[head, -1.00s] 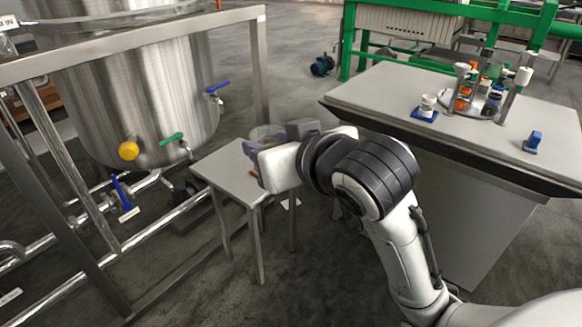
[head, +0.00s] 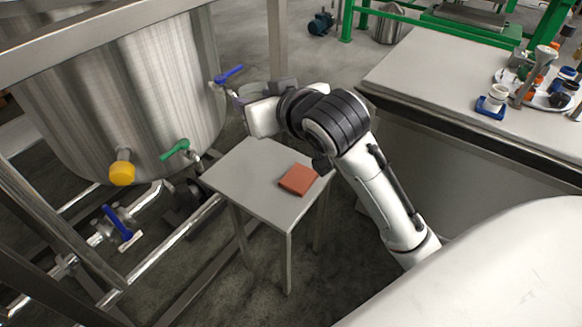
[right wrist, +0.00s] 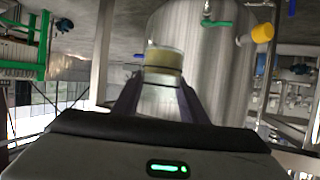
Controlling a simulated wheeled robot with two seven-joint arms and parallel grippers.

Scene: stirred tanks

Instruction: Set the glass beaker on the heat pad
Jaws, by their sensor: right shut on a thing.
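The heat pad (head: 299,180) is a flat orange-red square on the right part of a small grey table (head: 240,168); nothing lies on it. My right gripper (head: 240,101) is beyond the table's far edge, up and left of the pad in the head view, near the tank. It is shut on the glass beaker, clear with a pale yellowish band. The beaker (right wrist: 164,62) shows between the two dark fingers in the right wrist view. In the head view the gripper hides most of it. My left gripper is not in view.
A large steel tank (head: 120,90) with a blue-handled valve (head: 229,74), green valve (head: 175,149) and yellow knob (head: 122,173) stands close left of the small table. A bigger bench (head: 440,80) with bottles and a blue-based item (head: 491,106) is at right. The small table's top is otherwise clear.

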